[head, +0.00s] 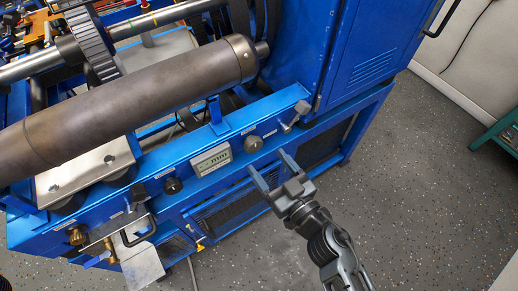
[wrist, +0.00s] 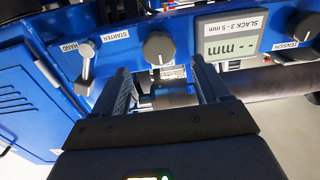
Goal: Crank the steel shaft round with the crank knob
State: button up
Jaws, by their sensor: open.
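A bright steel shaft (head: 150,22) with a toothed wheel (head: 92,45) runs across the upper left of the head view. A thick brown-grey cylinder (head: 150,100) lies in front of it. I cannot pick out a crank knob for certain. My gripper (head: 272,171) is open and empty, in front of the blue control rail near a round dark knob (head: 253,143). In the wrist view the two fingers (wrist: 164,78) are spread apart, below the round knob (wrist: 158,48) in the picture. A grey rounded part shows between them, partly hidden by my gripper.
The blue rail (head: 275,107) carries a small display (head: 211,159), more knobs and a lever (wrist: 86,62) labelled HAND and STARTER. A blue cabinet (head: 360,50) stands behind it at right. A metal plate (head: 143,268) juts out lower left. Speckled floor at right is clear.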

aim_at(256, 147)
jog(key=shift+b+x, duration=0.3)
jog(key=shift+x, duration=2.35)
jog(key=shift+c, duration=0.3)
jog(key=c, duration=1)
jog(key=shift+o, duration=0.2)
